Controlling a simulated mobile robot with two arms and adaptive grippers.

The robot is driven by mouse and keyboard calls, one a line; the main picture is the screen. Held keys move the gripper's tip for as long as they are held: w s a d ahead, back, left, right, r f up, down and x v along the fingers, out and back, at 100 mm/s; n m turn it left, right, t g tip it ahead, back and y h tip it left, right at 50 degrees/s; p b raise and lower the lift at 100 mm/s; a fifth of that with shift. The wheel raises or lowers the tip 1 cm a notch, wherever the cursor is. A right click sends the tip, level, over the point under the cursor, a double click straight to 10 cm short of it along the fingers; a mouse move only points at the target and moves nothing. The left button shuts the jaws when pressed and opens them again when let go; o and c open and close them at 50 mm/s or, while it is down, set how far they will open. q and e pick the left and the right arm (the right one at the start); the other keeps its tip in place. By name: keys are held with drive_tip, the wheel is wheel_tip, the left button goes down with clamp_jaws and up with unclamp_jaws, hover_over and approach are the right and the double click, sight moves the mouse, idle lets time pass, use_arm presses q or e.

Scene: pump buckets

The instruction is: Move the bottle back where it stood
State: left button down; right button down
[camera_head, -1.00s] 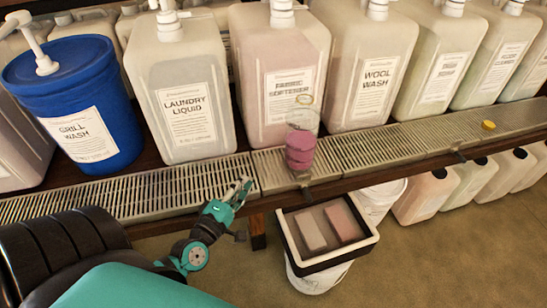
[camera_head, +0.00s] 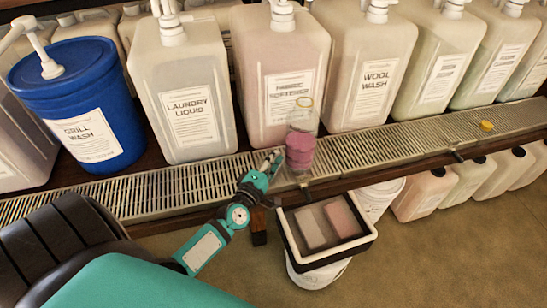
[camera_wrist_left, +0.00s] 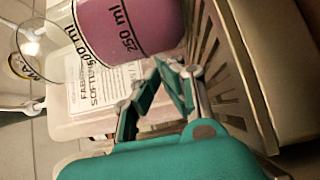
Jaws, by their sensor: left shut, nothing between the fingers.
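The clear bottle (camera_head: 300,151) holds pink liquid and stands upright on the slotted drip tray (camera_head: 190,187), in front of the fabric softener container. Its open rim is at the top. In the left wrist view the bottle (camera_wrist_left: 128,25) shows large at the top, with 250 ml and 500 ml marks. My left gripper (camera_head: 272,160) is just left of the bottle, low beside it. In the wrist view the left gripper (camera_wrist_left: 168,75) is shut with nothing in it. I cannot tell whether its fingertips touch the bottle. My right gripper is not in view.
Behind the tray stand a blue grill wash bucket (camera_head: 80,105), a laundry liquid container (camera_head: 185,90), a fabric softener container (camera_head: 270,60) and a wool wash container (camera_head: 365,65). A yellow cap (camera_head: 487,126) lies on the tray at right.

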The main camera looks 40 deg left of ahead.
sight(289, 161)
use_arm(q)
drive_tip(key=w+d, duration=0.2)
drive_tip(key=w+d+p, duration=0.1)
drive_tip(key=w, duration=0.2)
drive_tip(key=shift+d, duration=0.4)
drive_tip(key=shift+s, duration=0.1)
drive_tip(key=shift+s+a, duration=0.1)
